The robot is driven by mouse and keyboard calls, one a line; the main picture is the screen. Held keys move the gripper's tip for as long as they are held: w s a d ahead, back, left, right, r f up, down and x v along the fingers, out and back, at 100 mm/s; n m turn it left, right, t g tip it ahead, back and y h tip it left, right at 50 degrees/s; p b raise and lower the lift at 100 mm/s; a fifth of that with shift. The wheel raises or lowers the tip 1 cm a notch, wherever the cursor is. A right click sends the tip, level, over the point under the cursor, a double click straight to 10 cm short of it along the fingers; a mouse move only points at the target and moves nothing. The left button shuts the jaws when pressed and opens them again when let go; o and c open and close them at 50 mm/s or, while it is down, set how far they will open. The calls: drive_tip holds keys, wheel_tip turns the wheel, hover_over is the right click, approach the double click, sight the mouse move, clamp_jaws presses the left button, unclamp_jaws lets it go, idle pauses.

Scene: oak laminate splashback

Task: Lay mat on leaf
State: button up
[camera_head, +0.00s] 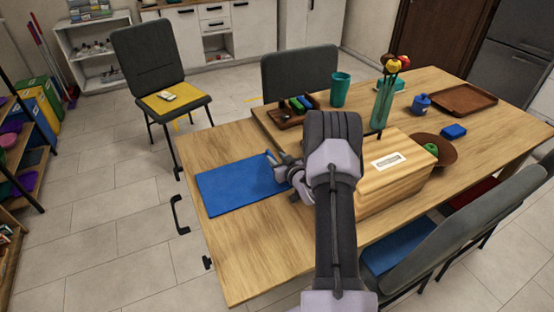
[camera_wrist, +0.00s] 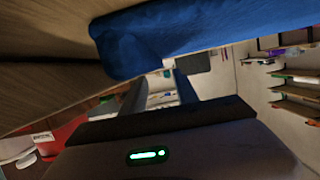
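A flat blue mat (camera_head: 232,187) lies on the wooden leaf (camera_head: 240,262) at the left end of the table. My gripper (camera_head: 281,169) is low at the mat's right edge, with its fingertips at or very near the cloth. In the wrist view the mat (camera_wrist: 215,28) runs across the top, and its near corner looks bent or bunched.
A wooden box (camera_head: 395,178) stands right of my arm. Behind are a tray of small items (camera_head: 295,112), a teal cup (camera_head: 340,90) and a green vase (camera_head: 383,103). Chairs stand at the back and the right. The leaf's front part is clear.

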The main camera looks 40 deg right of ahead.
drive_tip(key=shift+s+r+p, duration=0.35)
drive_tip(key=shift+r+p, duration=0.55)
drive_tip(key=shift+p, duration=0.1)
drive_tip(key=p+v, duration=0.3)
drive_tip(key=v, duration=0.8)
drive_tip(key=shift+s+a+f, duration=0.15)
drive_tip(key=shift+a+f, duration=0.05)
drive_tip(key=shift+w+r, duration=0.2)
drive_tip(key=shift+r, duration=0.15)
drive_tip(key=w+a+r+m+g+h, duration=0.1)
drive_tip(key=a+r+g, duration=0.1)
drive_tip(key=a+r, duration=0.6)
drive_tip(key=w+a+r+g, duration=0.1)
drive_tip(key=a+r+g, duration=0.15)
drive_tip(key=r, duration=0.95)
drive_tip(key=s+a+r+g+y, duration=0.2)
drive_tip(key=s+a+r+y, duration=0.1)
drive_tip(key=s+a, duration=0.9)
drive_tip(key=s+a+r+g+y, duration=0.2)
drive_tip(key=s+a+r+y, duration=0.1)
drive_tip(key=s+a, duration=0.9)
drive_tip(key=a, duration=0.3)
drive_tip(key=shift+s+r+m, duration=0.25)
drive_tip(key=shift+s+m, duration=0.05)
drive_tip(key=shift+s, duration=0.1)
